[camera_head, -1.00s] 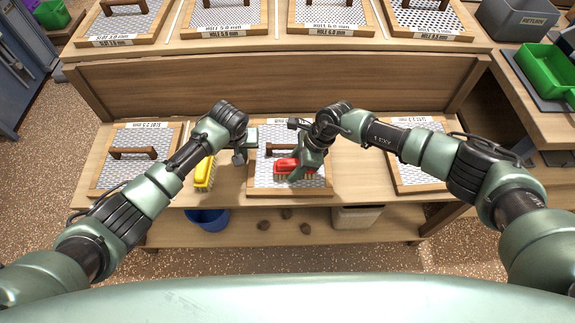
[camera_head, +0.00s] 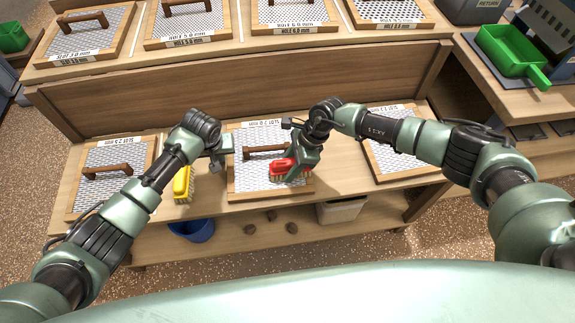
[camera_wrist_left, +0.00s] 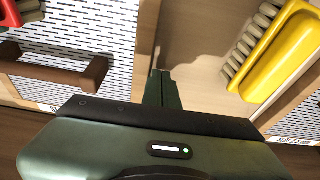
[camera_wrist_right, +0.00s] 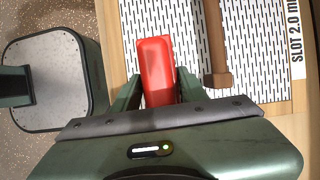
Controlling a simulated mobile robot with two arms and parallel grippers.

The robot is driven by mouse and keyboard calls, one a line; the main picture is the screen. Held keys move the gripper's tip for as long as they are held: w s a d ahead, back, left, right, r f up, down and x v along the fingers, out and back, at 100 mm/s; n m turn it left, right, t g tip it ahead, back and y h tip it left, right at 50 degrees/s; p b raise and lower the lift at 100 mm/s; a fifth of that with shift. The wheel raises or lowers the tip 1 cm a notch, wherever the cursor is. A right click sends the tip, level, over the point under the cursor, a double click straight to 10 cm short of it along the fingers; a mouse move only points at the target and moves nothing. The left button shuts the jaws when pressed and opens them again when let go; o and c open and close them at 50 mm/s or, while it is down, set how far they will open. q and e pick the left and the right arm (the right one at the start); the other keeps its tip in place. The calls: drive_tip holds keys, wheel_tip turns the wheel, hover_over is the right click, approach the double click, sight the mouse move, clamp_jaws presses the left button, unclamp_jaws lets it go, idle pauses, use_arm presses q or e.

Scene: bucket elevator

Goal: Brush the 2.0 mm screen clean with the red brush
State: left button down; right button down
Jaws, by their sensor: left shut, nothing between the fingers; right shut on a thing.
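The 2.0 mm screen (camera_head: 244,184) is a wood-framed slotted plate with a brown handle, in the middle of the lower bench. Its "SLOT 2.0 mm" label shows in the right wrist view (camera_wrist_right: 297,45). The red brush (camera_head: 283,165) is over its near right part, bristles down; I cannot tell if they touch the plate. My right gripper (camera_head: 296,165) is shut on the red brush, whose red body shows between the fingers in the right wrist view (camera_wrist_right: 156,68). My left gripper (camera_head: 216,163) is shut and empty, between the screen's left edge and a yellow brush.
The yellow brush (camera_head: 182,182) lies left of the screen. Other screens stand at left (camera_head: 88,182) and right (camera_head: 385,160), with several on the upper shelf. A blue bucket (camera_head: 192,230), a bin (camera_head: 342,209) and brown lumps (camera_head: 291,228) are below.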

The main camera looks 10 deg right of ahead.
drive_tip(key=shift+r, duration=3.05)
use_arm(q)
drive_tip(key=shift+r, duration=0.1)
use_arm(e)
drive_tip(key=shift+r, duration=0.1)
